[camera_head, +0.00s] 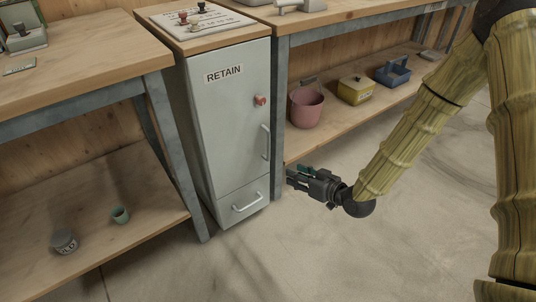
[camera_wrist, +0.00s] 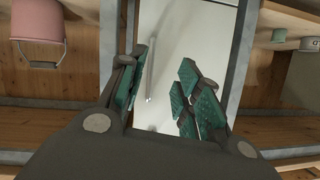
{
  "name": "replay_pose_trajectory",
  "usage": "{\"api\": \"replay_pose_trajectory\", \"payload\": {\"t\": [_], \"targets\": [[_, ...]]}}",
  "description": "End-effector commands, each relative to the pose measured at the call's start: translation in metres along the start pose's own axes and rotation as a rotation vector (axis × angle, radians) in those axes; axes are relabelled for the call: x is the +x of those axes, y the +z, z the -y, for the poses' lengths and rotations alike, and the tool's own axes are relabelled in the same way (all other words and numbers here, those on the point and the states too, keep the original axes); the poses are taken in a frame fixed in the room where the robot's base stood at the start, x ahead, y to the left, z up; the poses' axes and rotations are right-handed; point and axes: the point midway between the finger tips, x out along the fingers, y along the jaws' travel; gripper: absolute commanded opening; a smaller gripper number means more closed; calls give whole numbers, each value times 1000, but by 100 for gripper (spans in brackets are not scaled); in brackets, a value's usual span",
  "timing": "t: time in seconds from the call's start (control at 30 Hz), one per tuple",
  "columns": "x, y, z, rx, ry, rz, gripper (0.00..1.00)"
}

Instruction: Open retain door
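The retain door (camera_head: 232,115) is the tall pale grey front of a narrow cabinet, marked RETAIN. It looks shut. A vertical bar handle (camera_head: 265,142) is on its right side, below a red round knob (camera_head: 260,100). My gripper (camera_head: 296,179) is to the right of and lower than the handle, apart from the cabinet. In the wrist view my gripper (camera_wrist: 163,85) has its green-padded fingers spread with nothing between them. The pale door (camera_wrist: 190,45) lies beyond the fingers, and the handle (camera_wrist: 151,72) shows near the left finger.
Below the door is a drawer (camera_head: 243,200) with its own handle. Workbenches flank the cabinet. A pink bucket (camera_head: 306,107), a yellow box (camera_head: 355,90) and a blue caddy (camera_head: 394,72) stand on the right lower shelf. The concrete floor (camera_head: 300,250) in front is clear.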

Motion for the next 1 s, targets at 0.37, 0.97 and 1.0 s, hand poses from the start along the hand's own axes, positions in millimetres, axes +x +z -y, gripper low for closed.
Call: {"api": "replay_pose_trajectory", "payload": {"t": [0.37,0.97,1.0], "targets": [[36,-34,-16,-153,-102,-257,34],[69,-63,-12,-211,-140,-343,34],[76,-64,-11,-211,-139,-343,34]]}}
